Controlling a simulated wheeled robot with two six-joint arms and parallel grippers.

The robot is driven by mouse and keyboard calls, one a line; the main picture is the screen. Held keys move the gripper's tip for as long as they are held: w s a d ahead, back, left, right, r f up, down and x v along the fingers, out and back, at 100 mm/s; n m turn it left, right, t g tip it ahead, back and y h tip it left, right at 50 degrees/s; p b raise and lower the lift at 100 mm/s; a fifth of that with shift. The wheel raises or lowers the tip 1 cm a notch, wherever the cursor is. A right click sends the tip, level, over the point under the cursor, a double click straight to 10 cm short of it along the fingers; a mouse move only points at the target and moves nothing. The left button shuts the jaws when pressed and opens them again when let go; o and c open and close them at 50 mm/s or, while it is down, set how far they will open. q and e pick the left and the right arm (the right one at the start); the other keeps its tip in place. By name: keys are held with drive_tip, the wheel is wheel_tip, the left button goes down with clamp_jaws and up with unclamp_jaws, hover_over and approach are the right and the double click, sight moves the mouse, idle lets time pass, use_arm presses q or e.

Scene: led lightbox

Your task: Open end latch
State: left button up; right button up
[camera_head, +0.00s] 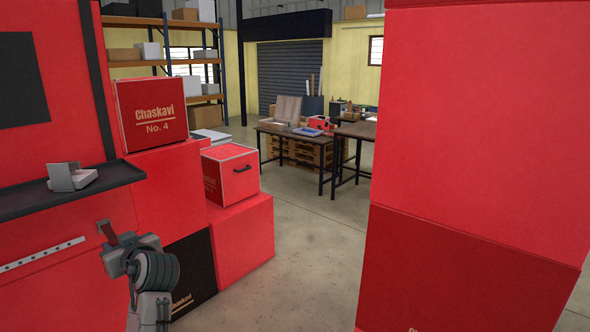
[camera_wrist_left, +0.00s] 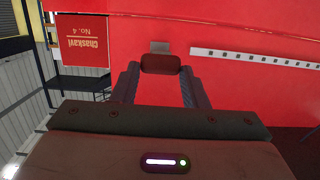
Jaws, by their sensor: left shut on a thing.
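The latch is a small dark red tab (camera_head: 107,231) on the red wall at the lower left of the head view. In the left wrist view the latch (camera_wrist_left: 161,64) sits between my fingers, with a small grey plate (camera_wrist_left: 160,46) just beyond it. My left gripper (camera_head: 108,245) is at the wall, its fingers shut on the latch; in the left wrist view the gripper (camera_wrist_left: 161,72) has one finger on each side of it. My right gripper is not in view.
A pale strip with holes (camera_head: 42,254) runs along the wall beside the latch. A dark shelf (camera_head: 75,189) above holds a small grey device (camera_head: 71,177). Red boxes stand right of my left arm, including one marked No. 4 (camera_head: 151,113). A large red block (camera_head: 480,130) fills the right side; open floor lies between.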

use_arm(q)
drive_tip(key=o, duration=0.9)
drive_tip(key=shift+s+d+r, duration=0.1)
drive_tip(key=shift+r, duration=0.2)
drive_tip(key=shift+c, duration=0.2)
drive_tip(key=shift+s+d, duration=0.1)
drive_tip(key=shift+d, duration=0.05)
drive_tip(key=shift+v, duration=1.85)
drive_tip(key=v, duration=0.4)
drive_tip(key=shift+d, duration=0.1)
